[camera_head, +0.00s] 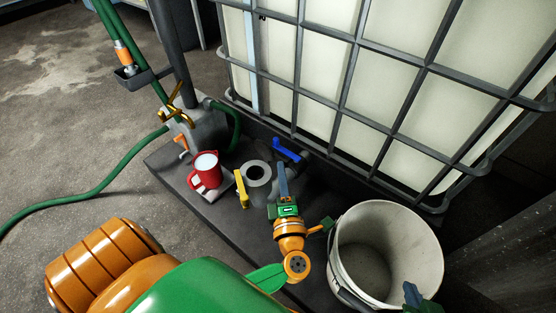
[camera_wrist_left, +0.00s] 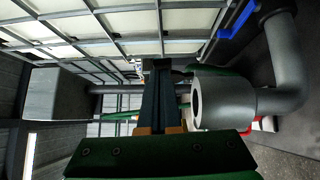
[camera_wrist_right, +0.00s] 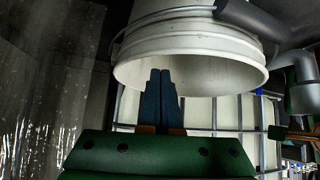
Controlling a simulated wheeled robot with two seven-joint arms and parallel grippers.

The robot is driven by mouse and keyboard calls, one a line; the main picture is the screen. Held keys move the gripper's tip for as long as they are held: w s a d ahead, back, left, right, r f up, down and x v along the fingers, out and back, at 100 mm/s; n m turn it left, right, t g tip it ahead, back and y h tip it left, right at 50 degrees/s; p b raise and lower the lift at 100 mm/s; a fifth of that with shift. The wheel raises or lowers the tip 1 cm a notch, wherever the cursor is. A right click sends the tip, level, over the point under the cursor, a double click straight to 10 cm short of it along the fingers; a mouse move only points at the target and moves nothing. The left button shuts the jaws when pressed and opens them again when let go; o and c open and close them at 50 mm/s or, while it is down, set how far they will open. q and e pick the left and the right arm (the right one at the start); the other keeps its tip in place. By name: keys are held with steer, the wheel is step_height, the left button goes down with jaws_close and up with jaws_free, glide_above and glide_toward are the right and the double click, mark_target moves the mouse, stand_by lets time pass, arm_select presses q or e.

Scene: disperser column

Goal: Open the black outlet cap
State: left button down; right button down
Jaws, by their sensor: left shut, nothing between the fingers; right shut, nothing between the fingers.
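A grey outlet pipe with a round end (camera_head: 257,173) stands in front of the caged tank; a blue valve handle (camera_head: 286,150) is behind it. I cannot make out a separate black cap. My left gripper (camera_head: 283,172) is shut and empty, just right of the round end. In the left wrist view, the shut fingers (camera_wrist_left: 162,68) are left of the grey pipe end (camera_wrist_left: 212,103), apparently apart from it. My right gripper (camera_head: 411,290) is shut and empty at the front of the white bucket (camera_head: 345,262). In the right wrist view, its fingers (camera_wrist_right: 160,78) show against the bucket (camera_wrist_right: 195,55).
A yellow piece (camera_head: 241,190) is just left of the round end. A red jug (camera_head: 204,178) with white inside stands on the dark platform (camera_head: 213,207). A green hose (camera_head: 90,181) runs to the left. The caged tank (camera_head: 330,70) fills the back; floor at left is open.

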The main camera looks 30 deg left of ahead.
arm_select(q)
steer(key=shift+r+m+p, duration=0.3)
steer(key=shift+r+p, duration=0.15)
steer(key=shift+p, duration=0.65)
steer(key=shift+w+f+m+g+h+p, duration=0.1)
steer(key=shift+w+m+g+h+p, duration=0.5)
steer(key=shift+p, duration=0.9)
arm_select(e)
steer(key=s+d+f+g, duration=0.1)
steer(key=s+f+g, duration=0.2)
steer(key=s+f, duration=0.2)
steer(key=s+d+f+g+h, duration=0.1)
steer(key=s+d+f+g, duration=0.1)
steer(key=s+f, duration=0.3)
steer(key=shift+s+f+g, duration=0.4)
steer(key=shift+f+g, duration=0.3)
steer(key=shift+f, duration=1.25)
arm_select(q)
steer(key=shift+s+d, duration=0.1)
steer(key=shift+d, duration=0.05)
arm_select(e)
steer(key=shift+s, duration=0.1)
